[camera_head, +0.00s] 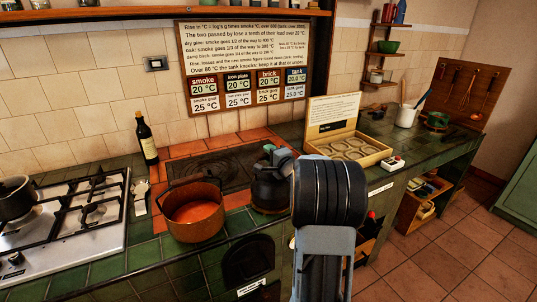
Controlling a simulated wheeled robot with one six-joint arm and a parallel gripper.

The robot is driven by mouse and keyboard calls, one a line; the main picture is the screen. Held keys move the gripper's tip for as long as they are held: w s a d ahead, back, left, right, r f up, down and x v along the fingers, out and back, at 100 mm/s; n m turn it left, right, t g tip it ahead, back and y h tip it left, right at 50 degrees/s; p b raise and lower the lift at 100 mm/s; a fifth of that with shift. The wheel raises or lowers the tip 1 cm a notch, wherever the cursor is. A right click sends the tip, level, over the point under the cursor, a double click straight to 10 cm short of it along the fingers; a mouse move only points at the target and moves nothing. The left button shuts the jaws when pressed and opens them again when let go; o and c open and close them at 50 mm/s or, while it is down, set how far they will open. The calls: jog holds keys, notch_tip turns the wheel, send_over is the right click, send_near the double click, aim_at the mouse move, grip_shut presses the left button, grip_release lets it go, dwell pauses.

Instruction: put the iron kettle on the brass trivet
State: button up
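The iron kettle (268,192), black and rounded, stands upright at the right of the stove top, just right of a copper pot. My arm comes up from the bottom, and its thick black joint stands just right of the kettle and hides part of that side. A grey-green piece, seemingly my gripper (279,157), shows at the kettle's top. Its fingertips are not clear, so I cannot tell whether it is open or shut, or whether it touches the kettle. I cannot make out the brass trivet for sure.
The copper pot (193,209) stands close left of the kettle, before a dark iron plate (212,169). A wine bottle (147,141) stands behind. A gas hob (75,222) is at left. An open wooden box (350,149) sits behind my arm. Green-tiled counter (410,140) runs right.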

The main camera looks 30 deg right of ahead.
jog(key=shift+o, duration=1.3)
jog(key=shift+r, duration=0.1)
jog(key=shift+s, duration=0.2)
jog(key=s, duration=1.2)
jog(key=a+f+n+g+h, duration=0.2)
jog(key=a+n+g+h, duration=0.2)
jog(key=a+n+g, duration=0.45)
jog(key=s+a+f+n+g+y, duration=0.2)
jog(key=s+a+n+g, duration=0.1)
jog(key=s+a+n, duration=0.2)
jog(key=s+a+f+n+g+y, duration=0.2)
jog(key=s+a+n, duration=0.3)
jog(key=a, duration=0.8)
jog(key=s+f+g, duration=0.1)
jog(key=s, duration=0.2)
jog(key=shift+s+a+f+y, duration=0.15)
jog(key=shift+s+f+y, duration=0.05)
jog(key=shift+s+y, duration=0.2)
